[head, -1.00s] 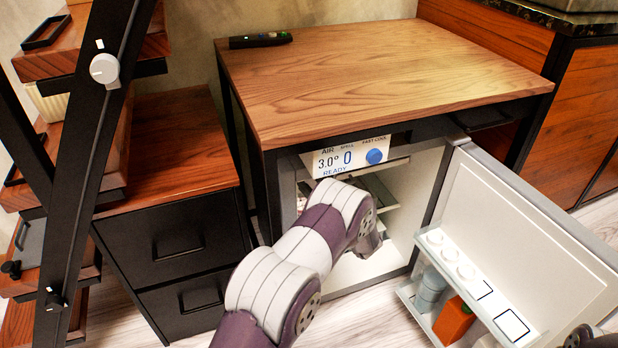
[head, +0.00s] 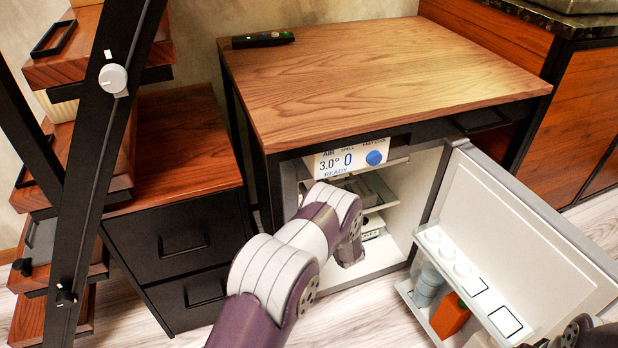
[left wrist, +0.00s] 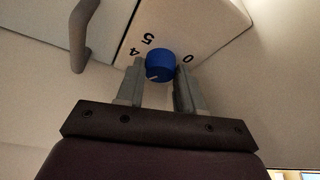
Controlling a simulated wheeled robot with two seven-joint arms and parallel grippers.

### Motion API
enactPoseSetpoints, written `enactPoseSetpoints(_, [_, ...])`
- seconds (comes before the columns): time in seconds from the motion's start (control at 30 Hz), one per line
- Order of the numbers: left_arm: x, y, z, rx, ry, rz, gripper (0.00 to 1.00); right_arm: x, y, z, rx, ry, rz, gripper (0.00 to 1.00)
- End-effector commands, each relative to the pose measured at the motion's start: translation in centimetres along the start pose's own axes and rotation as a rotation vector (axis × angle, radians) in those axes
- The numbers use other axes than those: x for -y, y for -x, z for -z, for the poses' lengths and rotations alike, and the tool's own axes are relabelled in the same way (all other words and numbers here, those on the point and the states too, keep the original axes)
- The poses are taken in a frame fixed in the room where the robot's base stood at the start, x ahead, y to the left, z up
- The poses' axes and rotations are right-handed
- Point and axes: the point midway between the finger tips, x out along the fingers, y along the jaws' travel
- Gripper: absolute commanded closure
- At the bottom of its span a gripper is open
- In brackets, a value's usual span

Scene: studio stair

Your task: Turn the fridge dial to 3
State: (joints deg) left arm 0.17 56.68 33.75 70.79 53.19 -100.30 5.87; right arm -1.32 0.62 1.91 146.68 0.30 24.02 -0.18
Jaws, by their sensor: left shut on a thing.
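The fridge dial is a blue round knob (left wrist: 158,62) with a white pointer mark, seen in the left wrist view. The upside-down figures 4, 5 and 0 show on the white panel around it. The mark points to the lower left of that picture, and any figure there is hidden by a finger. My left gripper (left wrist: 160,74) has a grey finger on each side of the knob and is shut on it. In the head view my left arm reaches into the open fridge (head: 402,230); its fingers and the dial are hidden there.
The fridge door (head: 520,225) stands open at right, with a loaded shelf (head: 432,318). A display (head: 348,158) reads 3.0° and READY beside a blue disc. A wooden top (head: 380,75) covers the fridge. A white knob (head: 113,78) sits on the ladder frame at left.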

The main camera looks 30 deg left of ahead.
Motion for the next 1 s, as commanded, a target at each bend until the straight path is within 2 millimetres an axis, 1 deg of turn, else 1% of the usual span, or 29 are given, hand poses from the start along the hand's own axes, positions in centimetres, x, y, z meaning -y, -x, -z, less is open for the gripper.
enactPoseSetpoints(0.4, [0.1,0.1,-0.1,0.002,-0.009,-0.003,0.94,0.0,0.0,0.0,0.000,0.000,0.000,0.57])
enactPoseSetpoints(0.43, [0.1,0.1,-0.1,0.002,-0.009,-0.003,0.53,0.0,0.0,0.0,0.000,0.000,0.000,0.57])
enactPoseSetpoints(0.47, [0.1,0.1,-0.1,0.002,-0.008,-0.003,0.44,0.0,0.0,0.0,0.000,0.000,0.000,0.57])
enactPoseSetpoints(0.5, [0.1,0.1,-0.1,0.002,-0.008,-0.003,0.37,0.0,0.0,0.0,0.000,0.000,0.000,0.57])
enactPoseSetpoints(0.8, [0.0,0.3,0.0,0.002,-0.007,-0.003,0.37,0.0,0.2,0.0,0.000,0.000,0.000,0.57])
enactPoseSetpoints(0.87, [-0.1,1.0,0.1,0.003,-0.007,-0.005,0.37,0.0,0.6,0.1,0.000,0.000,0.000,0.57])
enactPoseSetpoints(0.97, [-0.2,3.1,0.3,0.005,-0.009,-0.008,0.37,0.0,1.6,0.2,0.000,0.000,0.000,0.57])
enactPoseSetpoints(1.0, [-0.3,4.3,0.3,0.006,-0.008,-0.008,0.37,0.0,1.9,0.2,0.000,0.000,0.000,0.57])
